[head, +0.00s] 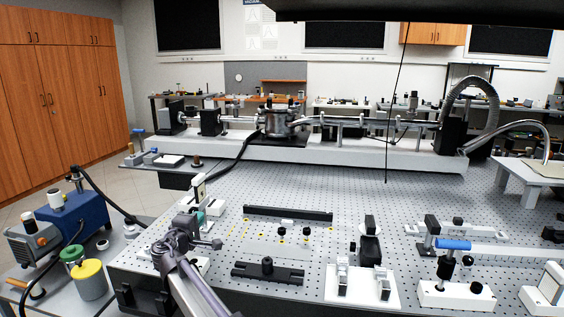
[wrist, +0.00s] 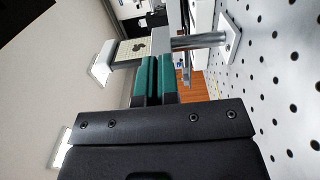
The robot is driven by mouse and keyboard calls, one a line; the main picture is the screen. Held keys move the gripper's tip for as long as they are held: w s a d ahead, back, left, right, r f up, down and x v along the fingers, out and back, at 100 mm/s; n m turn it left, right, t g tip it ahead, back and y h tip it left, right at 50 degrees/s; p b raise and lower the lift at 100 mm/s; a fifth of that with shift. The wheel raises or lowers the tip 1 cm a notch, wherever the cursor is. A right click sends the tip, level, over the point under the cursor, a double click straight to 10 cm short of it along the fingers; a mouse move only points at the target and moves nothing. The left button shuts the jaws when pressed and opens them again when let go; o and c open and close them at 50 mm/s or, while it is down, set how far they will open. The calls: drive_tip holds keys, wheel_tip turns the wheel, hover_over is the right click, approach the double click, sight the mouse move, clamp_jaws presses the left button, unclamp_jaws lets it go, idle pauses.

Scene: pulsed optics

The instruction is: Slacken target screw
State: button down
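I cannot tell which part is the target screw; no screw head shows clearly near my fingertips. My gripper (wrist: 160,62) has two teal fingers lying side by side, with only a thin dark line between them. I see nothing held between them. In the wrist view a metal post (wrist: 198,41) on a foot stands just beyond the fingertips, to the right. A pale square plate (wrist: 132,50) with a dark mark is beyond them, to the left. In the head view my gripper is at the left of the perforated optical table (head: 340,200), partly hidden by my arm.
A black bar with a knob (head: 267,268) and a longer black rail (head: 288,213) lie on the table. A white base with dark clamps (head: 362,288) and a blue-topped mount (head: 454,245) stand to the right. A blue pump (head: 82,215) stands at left.

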drive_tip(key=shift+w+r, duration=0.25)
drive_tip(key=shift+w, duration=0.25)
drive_tip(key=shift+r+p, duration=0.35)
drive_tip(key=shift+p, duration=0.05)
drive_tip(key=shift+r, duration=0.15)
drive_tip(key=shift+d+r+p, duration=0.1)
drive_tip(key=shift+d+p, duration=0.05)
drive_tip(key=shift+p, duration=0.2)
drive_tip(key=s, duration=0.6)
drive_tip(key=shift+a+f, duration=0.2)
drive_tip(key=shift+f, duration=0.1)
